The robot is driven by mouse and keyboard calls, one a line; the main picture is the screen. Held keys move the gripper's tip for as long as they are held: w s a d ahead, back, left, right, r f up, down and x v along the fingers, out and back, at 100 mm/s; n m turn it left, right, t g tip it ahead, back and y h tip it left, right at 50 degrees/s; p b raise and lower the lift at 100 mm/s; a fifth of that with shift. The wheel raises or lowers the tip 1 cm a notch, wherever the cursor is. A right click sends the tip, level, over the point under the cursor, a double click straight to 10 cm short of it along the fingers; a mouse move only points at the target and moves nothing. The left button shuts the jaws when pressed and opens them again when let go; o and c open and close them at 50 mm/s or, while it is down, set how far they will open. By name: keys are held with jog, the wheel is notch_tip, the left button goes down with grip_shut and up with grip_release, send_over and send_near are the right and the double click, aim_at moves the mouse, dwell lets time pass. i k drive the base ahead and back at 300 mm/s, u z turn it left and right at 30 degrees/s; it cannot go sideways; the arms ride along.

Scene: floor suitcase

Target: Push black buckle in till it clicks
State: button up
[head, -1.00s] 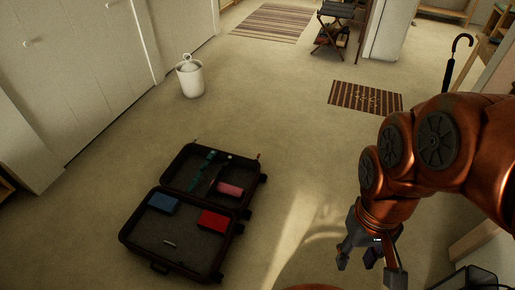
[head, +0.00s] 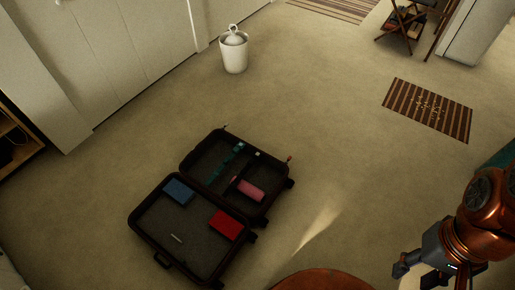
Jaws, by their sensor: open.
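An open dark suitcase (head: 206,245) lies flat on the floor, its two halves side by side. The far half holds a green strap-like item (head: 226,164), a pink roll (head: 250,190) and dark strap-like pieces. A small pale piece (head: 257,154) shows near its far edge. The black buckle cannot be made out at this size. The near half holds a blue item (head: 179,191), a red item (head: 225,224) and a small light piece (head: 176,238). My gripper (head: 400,281) is at the lower right, open and empty, well apart from the suitcase; its lower part is cut off.
A white lidded bin (head: 234,52) stands by the white doors (head: 130,50). A striped mat (head: 428,109) lies at the right and a shelf (head: 18,143) stands at the left. The carpet around the suitcase is clear.

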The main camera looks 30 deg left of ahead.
aim_at(252, 162)
jog(key=u, duration=0.7)
jog(key=i, duration=0.9)
jog(key=u, duration=0.85)
